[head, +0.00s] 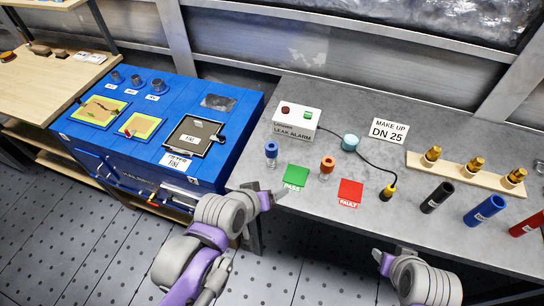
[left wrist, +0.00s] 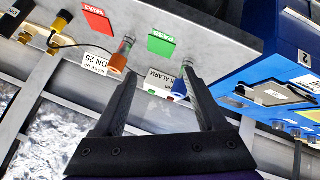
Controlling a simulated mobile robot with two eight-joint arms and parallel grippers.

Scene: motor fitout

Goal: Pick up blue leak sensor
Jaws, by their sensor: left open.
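The blue leak sensor (head: 271,152), a small clear cylinder with a blue cap, stands upright on the grey table, left of the green PASS square (head: 296,176). In the left wrist view the blue sensor (left wrist: 180,88) appears close to the right finger, which partly covers it. My left gripper (head: 272,197) is open and empty in front of the table edge, nearer to me than the sensor. In the left wrist view its fingers (left wrist: 163,82) are spread apart. My right gripper (head: 380,258) is at the front edge; its jaws are unclear.
An orange-capped sensor (head: 327,166) stands between PASS and the red FAULT square (head: 350,192). A blue cabinet (head: 130,145) flanks the table.

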